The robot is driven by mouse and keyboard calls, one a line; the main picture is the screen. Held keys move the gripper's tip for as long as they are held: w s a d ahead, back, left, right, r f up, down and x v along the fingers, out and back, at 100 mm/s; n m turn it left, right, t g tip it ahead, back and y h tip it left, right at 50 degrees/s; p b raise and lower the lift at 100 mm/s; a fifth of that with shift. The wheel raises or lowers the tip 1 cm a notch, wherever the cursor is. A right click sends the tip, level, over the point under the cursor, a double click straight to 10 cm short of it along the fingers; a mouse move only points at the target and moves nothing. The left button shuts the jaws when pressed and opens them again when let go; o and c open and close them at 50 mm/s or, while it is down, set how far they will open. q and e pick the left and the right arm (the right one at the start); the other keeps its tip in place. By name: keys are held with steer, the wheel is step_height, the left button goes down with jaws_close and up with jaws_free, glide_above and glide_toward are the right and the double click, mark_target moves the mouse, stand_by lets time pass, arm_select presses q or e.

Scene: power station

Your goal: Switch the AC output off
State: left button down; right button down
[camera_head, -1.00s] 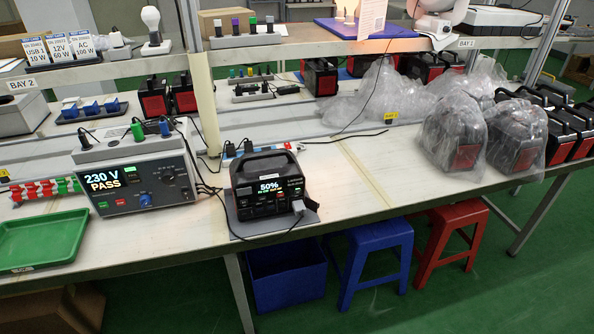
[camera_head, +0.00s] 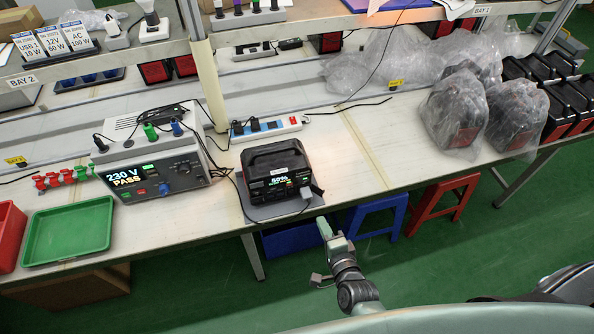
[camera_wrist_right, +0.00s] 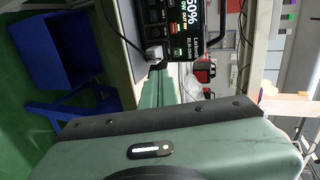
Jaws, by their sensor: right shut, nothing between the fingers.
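The black power station (camera_head: 275,160) stands on a grey mat (camera_head: 252,208) near the table's front edge, its lit display reading 50%. A grey plug with a cable sits at its front right corner. In the right wrist view the power station (camera_wrist_right: 190,14) appears turned sideways, with the display and the pale plug (camera_wrist_right: 154,53) showing. The AC output switch is too small to make out. My right gripper (camera_head: 323,228) is shut and empty, just off the table's front edge, below and right of the power station. Its fingers also show in the right wrist view (camera_wrist_right: 161,84). My left gripper is not in view.
A tester (camera_head: 150,178) reading 230 V PASS stands left of the power station, with cables between. A white power strip (camera_head: 265,127) lies behind. Green tray (camera_head: 68,232) is at left, bagged units (camera_head: 455,112) at right. Blue (camera_head: 378,215) and red stools stand below the table.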

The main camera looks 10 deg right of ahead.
mark_target(305, 182)
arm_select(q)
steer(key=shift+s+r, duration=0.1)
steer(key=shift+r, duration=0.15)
arm_select(e)
steer(key=shift+w+r, duration=0.2)
steer(key=shift+r, duration=0.65)
